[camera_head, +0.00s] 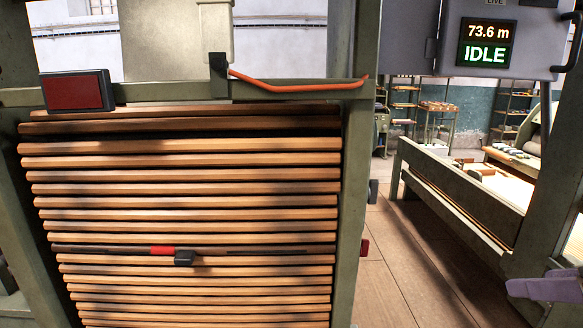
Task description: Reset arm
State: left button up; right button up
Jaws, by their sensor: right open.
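A purple-grey shape at the lower right edge looks like part of my right gripper (545,287); it is cut off by the picture edge. It is open, and nothing shows held in it. It is well to the right of the lattice apron (200,189), a steep stack of brown wooden slats in a green frame. A dark bar (120,249) with a red section and a black block crosses the slats. My left gripper is not in view.
An orange curved rod (300,87) runs along the top rail beside a black bracket (218,73). A dark red panel (75,90) is at upper left. A screen (486,43) reads 73.6 m and IDLE. A green frame (460,195) stands right of a clear floor strip (400,265).

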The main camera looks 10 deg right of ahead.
jog(key=s+a+f+n+g+y, duration=0.1)
jog(key=s+a+f+g, duration=0.3)
jog(key=s, duration=0.5)
jog(key=s+a+f+n+g+y, duration=0.1)
jog(key=s+a+f+g+y, duration=0.1)
jog(key=s+a+f, duration=0.5)
notch_tip(320, 180, up, 15)
jog(key=d+p, duration=0.1)
jog(key=p, duration=1.1)
jog(key=shift+d+h+p, duration=0.3)
jog(key=shift+f, duration=0.15)
